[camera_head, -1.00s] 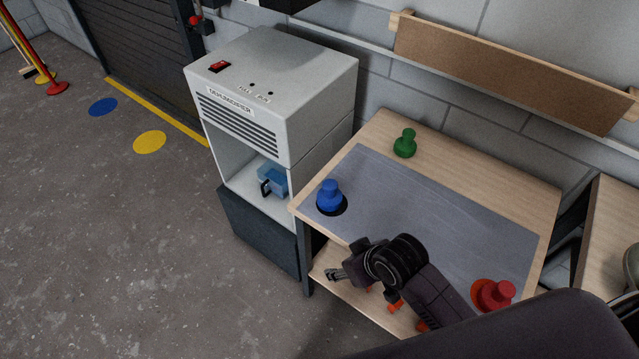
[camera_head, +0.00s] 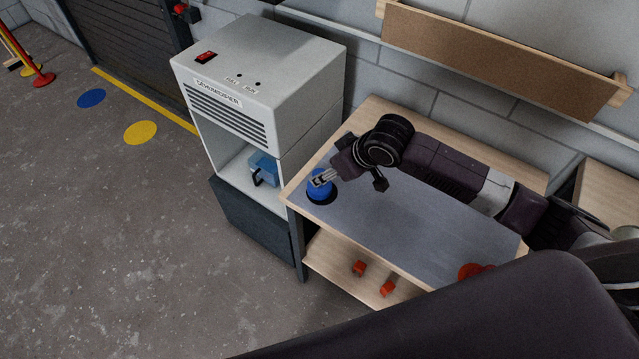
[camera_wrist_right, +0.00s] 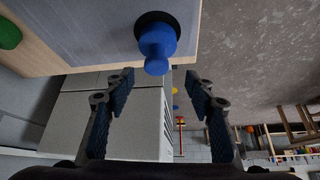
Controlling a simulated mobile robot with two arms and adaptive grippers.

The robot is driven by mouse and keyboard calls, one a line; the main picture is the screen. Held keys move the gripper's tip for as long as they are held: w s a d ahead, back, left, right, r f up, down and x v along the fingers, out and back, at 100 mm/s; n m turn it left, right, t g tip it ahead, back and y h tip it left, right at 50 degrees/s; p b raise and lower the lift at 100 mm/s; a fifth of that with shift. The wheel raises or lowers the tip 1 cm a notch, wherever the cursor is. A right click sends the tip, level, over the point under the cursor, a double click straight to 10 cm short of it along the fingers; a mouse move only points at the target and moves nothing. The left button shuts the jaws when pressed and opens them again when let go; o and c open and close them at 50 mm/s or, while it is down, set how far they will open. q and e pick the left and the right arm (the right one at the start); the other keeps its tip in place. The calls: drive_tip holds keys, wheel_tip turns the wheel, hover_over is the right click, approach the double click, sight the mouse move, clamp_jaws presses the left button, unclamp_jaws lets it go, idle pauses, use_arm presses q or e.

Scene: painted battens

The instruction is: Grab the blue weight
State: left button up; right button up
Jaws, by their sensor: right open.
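The blue weight (camera_head: 318,192) stands on a black spot at the left end of the grey mat (camera_head: 390,225) on the wooden table. My right gripper (camera_head: 322,179) is over it in the head view and partly hides it. In the right wrist view, the blue weight (camera_wrist_right: 157,42) lies just ahead of the open fingers, its knob close to the line between the fingertips (camera_wrist_right: 159,78). The fingers are apart and nothing is between them. My left gripper is not in view.
A red weight (camera_head: 473,270) is partly hidden at the mat's right end. A green weight (camera_wrist_right: 8,34) shows in the wrist view. A grey dehumidifier (camera_head: 255,75) stands left of the table, with a blue container (camera_head: 265,168) in its opening. Red pieces (camera_head: 388,289) lie on the lower shelf.

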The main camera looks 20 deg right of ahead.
drive_tip(key=shift+x, duration=0.9)
drive_tip(key=x, duration=0.2)
drive_tip(key=p+x, duration=0.1)
drive_tip(key=x, duration=0.1)
drive_tip(key=shift+w+d+f+p, duration=0.1)
drive_tip(key=shift+w+d+p, duration=0.05)
drive_tip(key=shift+w+p, duration=0.2)
drive_tip(key=shift+w+f, duration=0.2)
drive_tip(key=shift+f, duration=0.2)
clamp_jaws()
drive_tip(key=shift+w+r, duration=0.1)
drive_tip(key=shift+r, duration=0.05)
